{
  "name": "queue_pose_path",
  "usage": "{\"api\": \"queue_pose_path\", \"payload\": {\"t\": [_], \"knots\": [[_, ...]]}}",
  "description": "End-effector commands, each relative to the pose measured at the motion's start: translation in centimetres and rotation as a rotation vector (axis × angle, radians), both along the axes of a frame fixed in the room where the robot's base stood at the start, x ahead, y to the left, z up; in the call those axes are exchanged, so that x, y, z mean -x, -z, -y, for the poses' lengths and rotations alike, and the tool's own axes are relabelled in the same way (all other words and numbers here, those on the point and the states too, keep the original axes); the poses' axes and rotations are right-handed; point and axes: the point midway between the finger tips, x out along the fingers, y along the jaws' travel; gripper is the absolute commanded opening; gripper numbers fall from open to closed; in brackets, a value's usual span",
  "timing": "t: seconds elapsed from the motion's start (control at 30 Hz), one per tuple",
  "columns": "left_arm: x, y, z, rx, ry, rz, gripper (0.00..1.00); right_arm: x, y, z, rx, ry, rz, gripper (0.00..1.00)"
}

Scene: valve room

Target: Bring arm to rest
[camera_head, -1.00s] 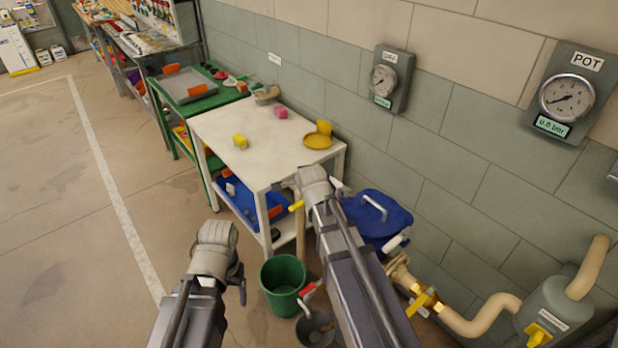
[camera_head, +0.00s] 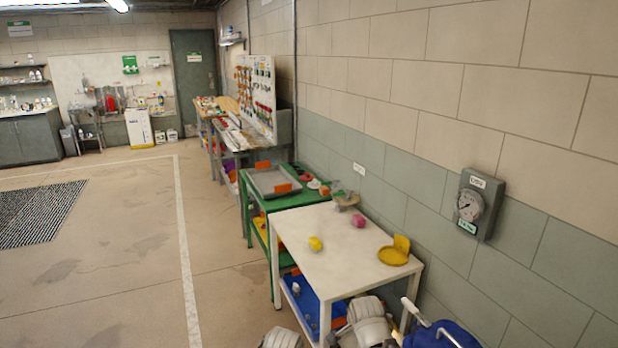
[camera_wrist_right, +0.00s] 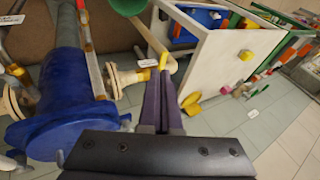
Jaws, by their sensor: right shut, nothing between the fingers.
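My right gripper (camera_wrist_right: 161,82) shows in the wrist view as two dark fingers pressed together with nothing between them. Its fingertips point toward a yellow handle (camera_wrist_right: 163,60) on the pipework; I cannot tell how far apart they are. In the head view, a pale rounded part of my right arm (camera_head: 369,322) shows at the bottom edge, in front of the white table's (camera_head: 340,238) near end. The top of my left arm (camera_head: 281,338) just shows at the bottom edge, left of it. The left gripper is out of frame.
The white table bears a yellow block (camera_head: 316,244), a pink block (camera_head: 358,221) and a yellow dish-like piece (camera_head: 393,255). A blue rounded body (camera_head: 445,336) stands right of my right arm. Open floor (camera_head: 110,270) lies left.

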Motion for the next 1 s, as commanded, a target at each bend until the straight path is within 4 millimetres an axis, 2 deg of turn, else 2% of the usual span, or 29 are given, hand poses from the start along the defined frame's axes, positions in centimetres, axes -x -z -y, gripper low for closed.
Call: {"api": "queue_pose_path", "payload": {"t": [0.03,0.2,0.4,0.5,0.7,1.0], "knots": [[0.0,0.0,0.0,0.0,0.0,0.0,0.77,2.2,0.7,-1.5,0.066,-0.125,-0.069,0.0],[0.0,0.0,0.0,0.0,0.0,0.0,0.77,8.9,2.6,-5.1,0.264,-0.581,-0.297,0.0],[0.0,0.0,0.0,0.0,0.0,0.0,0.77,15.9,3.5,-7.5,0.399,-1.075,-0.5,0.0],[0.0,0.0,0.0,0.0,0.0,0.0,0.77,18.3,3.6,-8.1,0.427,-1.25,-0.563,0.0],[0.0,0.0,0.0,0.0,0.0,0.0,0.77,20.4,3.5,-8.5,0.448,-1.418,-0.617,0.0],[0.0,0.0,0.0,0.0,0.0,0.0,0.77,20.5,3.5,-8.6,0.449,-1.431,-0.621,0.0]]}}
